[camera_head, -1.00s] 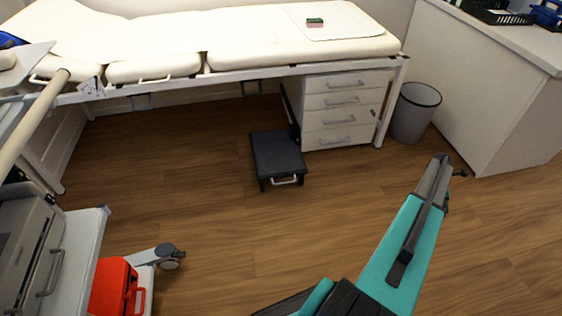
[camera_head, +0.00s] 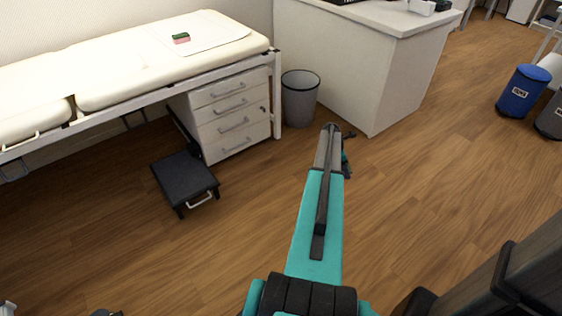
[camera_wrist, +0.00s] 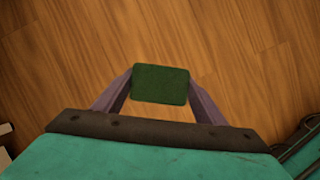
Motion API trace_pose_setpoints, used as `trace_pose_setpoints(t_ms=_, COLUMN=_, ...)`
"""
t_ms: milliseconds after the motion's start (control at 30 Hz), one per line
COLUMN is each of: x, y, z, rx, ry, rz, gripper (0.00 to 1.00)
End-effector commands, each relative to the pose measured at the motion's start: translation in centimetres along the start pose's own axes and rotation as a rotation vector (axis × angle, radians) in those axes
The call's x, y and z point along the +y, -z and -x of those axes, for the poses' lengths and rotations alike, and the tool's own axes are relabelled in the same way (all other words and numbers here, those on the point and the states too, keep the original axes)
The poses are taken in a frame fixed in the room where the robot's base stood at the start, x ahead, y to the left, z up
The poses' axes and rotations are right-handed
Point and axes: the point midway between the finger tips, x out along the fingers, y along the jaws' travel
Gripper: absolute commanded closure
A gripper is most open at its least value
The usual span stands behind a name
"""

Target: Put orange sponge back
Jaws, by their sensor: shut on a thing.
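My gripper (camera_wrist: 160,90) shows in the wrist view, with its two fingers closed on the sides of a dark green block (camera_wrist: 160,83). Only the block's flat green face shows, and its other sides are hidden, so I cannot see any orange on it. It is held above the wood floor. In the head view my teal arm reaches forward over the floor, and the held block cannot be made out there. Another sponge (camera_head: 181,38), green on top and reddish below, lies on the white sheet (camera_head: 215,40) on the examination bed (camera_head: 110,78).
A drawer unit (camera_head: 235,120) stands under the bed's right end, with a black step stool (camera_head: 185,178) in front. A grey bin (camera_head: 300,98) stands between bed and white counter (camera_head: 375,70). A blue bin (camera_head: 522,92) is at the far right. The middle floor is clear.

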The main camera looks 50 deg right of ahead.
Motion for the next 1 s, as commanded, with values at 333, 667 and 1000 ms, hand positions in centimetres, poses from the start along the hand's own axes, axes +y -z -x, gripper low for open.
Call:
trace_pose_setpoints(t_ms=333, x=2.6, y=5.2, z=11.2, rx=0.007, ry=-0.01, rz=0.01, gripper=0.56)
trace_pose_setpoints(t_ms=667, x=3.9, y=12.0, z=23.5, rx=0.014, ry=-0.017, rz=0.019, gripper=0.56)
trace_pose_setpoints(t_ms=1000, x=3.4, y=19.1, z=36.3, rx=0.019, ry=-0.023, rz=0.03, gripper=0.56)
